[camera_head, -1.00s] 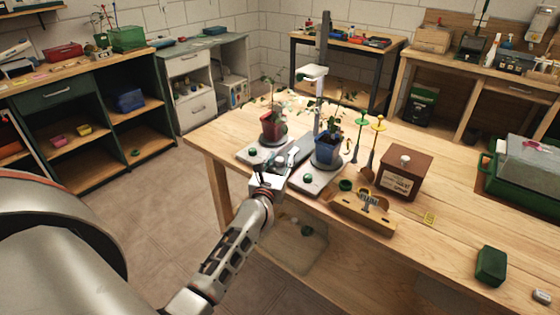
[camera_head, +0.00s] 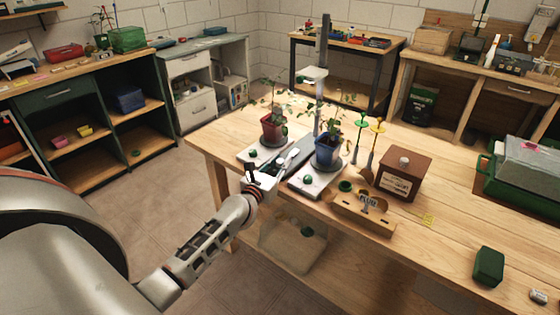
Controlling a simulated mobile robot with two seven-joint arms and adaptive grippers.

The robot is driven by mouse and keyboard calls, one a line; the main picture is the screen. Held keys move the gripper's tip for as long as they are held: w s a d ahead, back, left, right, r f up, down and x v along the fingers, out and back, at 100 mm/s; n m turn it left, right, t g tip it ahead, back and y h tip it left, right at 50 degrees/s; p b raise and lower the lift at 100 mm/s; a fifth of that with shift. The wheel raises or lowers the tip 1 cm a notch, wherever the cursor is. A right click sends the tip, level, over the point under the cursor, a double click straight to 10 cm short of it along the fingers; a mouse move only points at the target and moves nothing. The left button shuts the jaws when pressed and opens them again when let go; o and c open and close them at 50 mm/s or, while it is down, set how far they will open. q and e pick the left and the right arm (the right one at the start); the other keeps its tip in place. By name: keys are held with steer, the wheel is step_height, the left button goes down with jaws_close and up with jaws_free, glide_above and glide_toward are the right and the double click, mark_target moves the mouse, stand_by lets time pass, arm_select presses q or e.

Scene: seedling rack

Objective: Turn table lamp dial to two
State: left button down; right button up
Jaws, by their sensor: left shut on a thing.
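The table lamp has a tall grey post (camera_head: 323,60) with a white head (camera_head: 312,74), standing at the back of the wooden workbench between two potted plants. Its grey base (camera_head: 299,152) runs forward between two pale pads. My left gripper (camera_head: 279,164) is at the front end of this base, shut on a small part there that appears to be the dial. The fingers and hand hide the dial, so its setting cannot be read. My right gripper is out of view.
A red pot (camera_head: 272,131) and a blue pot (camera_head: 327,152) stand close beside the gripper. Green knobs (camera_head: 252,153) (camera_head: 307,179) sit on the pads. A wooden label holder (camera_head: 362,214) and brown box (camera_head: 404,177) stand to the right.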

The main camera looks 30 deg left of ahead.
arm_select(q)
steer(key=shift+a+f+m+h+b, duration=0.15)
steer(key=shift+m+h+b, duration=0.15)
steer(key=shift+m+h, duration=0.7)
steer(key=m+h+b, duration=0.1)
steer(key=h+b, duration=0.1)
steer(key=h, duration=0.1)
steer(key=f+m+g+h+b, duration=0.1)
steer(key=m+h+b, duration=0.1)
steer(key=shift+f+h+b, duration=0.15)
steer(key=shift+h+b, duration=0.2)
steer(key=shift+h, duration=0.05)
steer(key=m+g+h+b, duration=0.1)
steer(key=m+h+b, duration=0.1)
steer(key=h+b, duration=0.1)
steer(key=shift+g+b, duration=0.4)
steer(key=shift+m+h+b, duration=0.45)
steer(key=shift+m+h, duration=0.05)
steer(key=shift+r+m+g+h+b, duration=0.35)
steer(key=shift+m+g+h+b, duration=0.3)
steer(key=shift+g+b, duration=0.2)
steer(key=shift+r+h+b, duration=0.3)
steer(key=shift+r+h, duration=0.05)
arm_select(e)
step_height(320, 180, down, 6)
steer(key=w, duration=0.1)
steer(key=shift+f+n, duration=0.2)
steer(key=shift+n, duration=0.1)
